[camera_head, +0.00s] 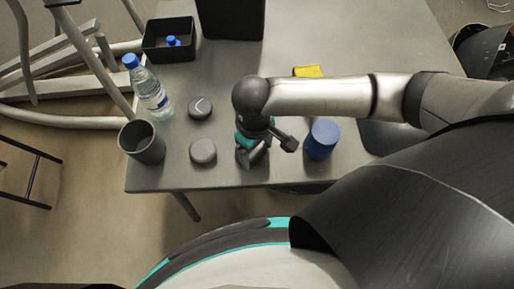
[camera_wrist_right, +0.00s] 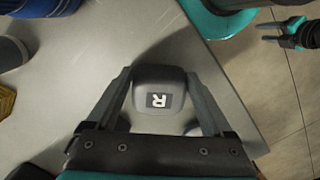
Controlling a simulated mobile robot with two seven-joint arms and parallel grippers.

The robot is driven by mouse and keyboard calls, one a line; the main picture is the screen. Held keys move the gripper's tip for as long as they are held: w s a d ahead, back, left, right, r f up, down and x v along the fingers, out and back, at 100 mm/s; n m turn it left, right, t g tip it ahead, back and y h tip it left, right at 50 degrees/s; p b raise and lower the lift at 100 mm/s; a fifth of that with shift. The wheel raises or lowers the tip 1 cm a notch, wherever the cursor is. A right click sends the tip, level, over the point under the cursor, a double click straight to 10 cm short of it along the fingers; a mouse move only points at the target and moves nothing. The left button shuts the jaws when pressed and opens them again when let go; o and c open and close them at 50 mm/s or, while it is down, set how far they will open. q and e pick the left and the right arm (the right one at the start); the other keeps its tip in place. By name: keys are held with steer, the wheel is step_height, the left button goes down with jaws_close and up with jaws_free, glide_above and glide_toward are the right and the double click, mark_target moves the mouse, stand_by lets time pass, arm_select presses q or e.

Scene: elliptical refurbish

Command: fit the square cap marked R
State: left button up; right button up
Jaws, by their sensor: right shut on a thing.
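The square cap marked R (camera_wrist_right: 158,98) is dark grey with a white R label. In the right wrist view it sits between the two fingers of my right gripper (camera_wrist_right: 160,100), which is shut on it. In the head view my right gripper (camera_head: 267,150) is over the table's front part, left of the blue cylinder, and I cannot make out the cap there. A rounded dark piece with a pale angular mark (camera_head: 200,107) and a plain one (camera_head: 203,152) lie to its left. My left gripper (camera_wrist_right: 275,33) shows only in the wrist view, small, empty, fingers apart, over the floor.
The grey table (camera_head: 345,38) also holds a water bottle (camera_head: 147,88), a dark cup (camera_head: 142,142), a black bin (camera_head: 168,53), a tall black box (camera_head: 230,18), a yellow object (camera_head: 308,71) and a blue cylinder (camera_head: 321,139). The table's back right is clear.

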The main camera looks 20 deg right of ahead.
steer(key=o, duration=1.4)
steer(key=r+p, duration=0.1)
steer(key=r, duration=0.3)
steer(key=r+p, duration=0.2)
steer(key=r, duration=0.2)
steer(key=r+p, duration=0.1)
steer(key=r, duration=0.3)
steer(key=shift+w+a+r, duration=0.1)
steer(key=shift+w, duration=0.25)
